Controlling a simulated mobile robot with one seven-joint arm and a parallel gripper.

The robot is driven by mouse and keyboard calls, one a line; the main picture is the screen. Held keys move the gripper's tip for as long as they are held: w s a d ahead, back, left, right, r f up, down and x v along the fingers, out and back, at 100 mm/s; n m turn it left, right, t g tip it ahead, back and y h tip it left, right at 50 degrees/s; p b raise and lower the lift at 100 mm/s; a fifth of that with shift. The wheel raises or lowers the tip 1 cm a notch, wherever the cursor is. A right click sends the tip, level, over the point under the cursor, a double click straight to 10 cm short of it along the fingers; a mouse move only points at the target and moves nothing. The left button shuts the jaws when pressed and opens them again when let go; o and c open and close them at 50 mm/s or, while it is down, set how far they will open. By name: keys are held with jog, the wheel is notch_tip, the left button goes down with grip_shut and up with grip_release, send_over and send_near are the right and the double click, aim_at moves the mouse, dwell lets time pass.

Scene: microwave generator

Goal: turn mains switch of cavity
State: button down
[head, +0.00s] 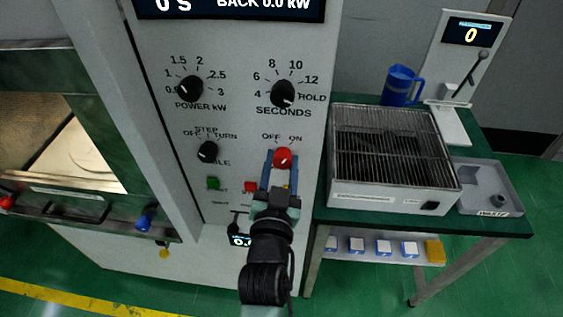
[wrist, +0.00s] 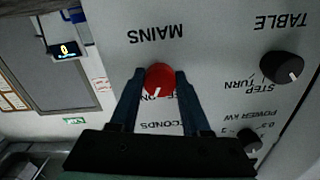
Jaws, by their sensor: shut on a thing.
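The mains switch (head: 283,158) is a round red knob with a white pointer mark on the grey control panel, under the OFF and ON labels in the head view. In the head view its mark seems to point down and slightly right; which label it is set to I cannot tell. My gripper (head: 281,168) has its two blue fingers on either side of the knob. The wrist view shows the red knob (wrist: 160,80) upside down between the fingertips (wrist: 158,78), near the MAINS label. My gripper is shut on the knob.
Black knobs for power (head: 190,88), seconds (head: 283,93) and turntable (head: 207,151) are on the same panel. A green button (head: 213,183) and a red button (head: 250,187) sit left of my gripper. A table with a grill box (head: 390,200) stands close on the right.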

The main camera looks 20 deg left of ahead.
jog(key=n+p, duration=0.2)
jog(key=n, duration=0.4)
jog(key=shift+r, duration=0.1)
jog(key=shift+n+p, duration=0.85)
jog(key=shift+n, duration=1.85)
jog(key=shift+c, duration=1.8)
grip_release()
jog(key=b+v, duration=0.3)
jog(key=v, duration=1)
